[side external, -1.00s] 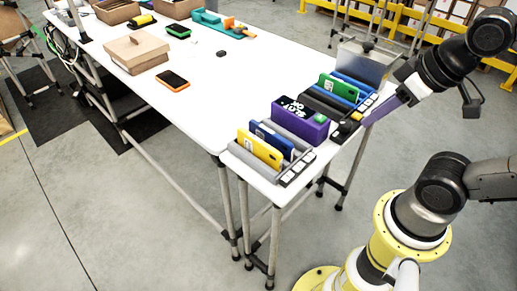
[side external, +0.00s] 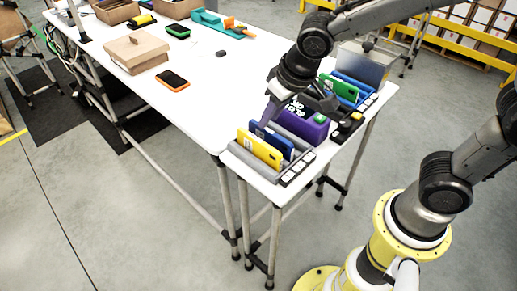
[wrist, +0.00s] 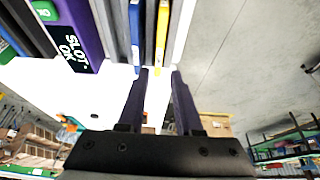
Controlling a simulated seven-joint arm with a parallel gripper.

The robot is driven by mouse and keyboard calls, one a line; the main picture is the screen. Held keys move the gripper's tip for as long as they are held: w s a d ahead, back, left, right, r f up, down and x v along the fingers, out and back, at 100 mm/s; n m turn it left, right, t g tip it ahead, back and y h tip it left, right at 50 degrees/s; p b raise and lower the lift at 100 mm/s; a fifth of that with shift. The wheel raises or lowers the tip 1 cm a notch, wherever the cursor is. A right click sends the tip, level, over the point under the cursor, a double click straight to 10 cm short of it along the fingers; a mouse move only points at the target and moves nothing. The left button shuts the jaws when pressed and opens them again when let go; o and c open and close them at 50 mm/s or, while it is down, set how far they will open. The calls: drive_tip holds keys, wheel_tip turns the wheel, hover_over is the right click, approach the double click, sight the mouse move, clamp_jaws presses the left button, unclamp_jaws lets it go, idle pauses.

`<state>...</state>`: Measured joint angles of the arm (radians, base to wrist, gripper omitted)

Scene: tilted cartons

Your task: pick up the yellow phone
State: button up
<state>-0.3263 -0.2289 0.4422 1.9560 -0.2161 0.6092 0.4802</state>
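The yellow phone (side external: 258,150) stands on edge in a grey rack at the near end of the table, beside a blue phone (side external: 273,139). In the wrist view the yellow phone (wrist: 162,32) shows edge-on, ahead of my fingertips and roughly between their lines. The blue phone (wrist: 136,30) is just left of it. My gripper (wrist: 160,74) is open and empty, its two dark purple fingers apart. In the side view my gripper hangs above and behind the phones, over the purple box, apart from the yellow phone. One finger is mostly hidden there.
The purple box (side external: 305,128) stands right behind the phone rack. A green phone (side external: 340,89) and blue items stand in racks farther back. A dark phone with an orange edge (side external: 172,80) lies flat on the table.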

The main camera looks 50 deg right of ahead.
sight(259, 140)
drive_tip(key=x, duration=0.6)
drive_tip(key=shift+f, duration=0.1)
drive_tip(key=shift+s+x, duration=0.1)
drive_tip(key=shift+x, duration=1.2)
drive_tip(key=shift+s+x, duration=0.15)
drive_tip(key=shift+x, duration=1.15)
drive_tip(key=shift+f, duration=0.1)
clamp_jaws()
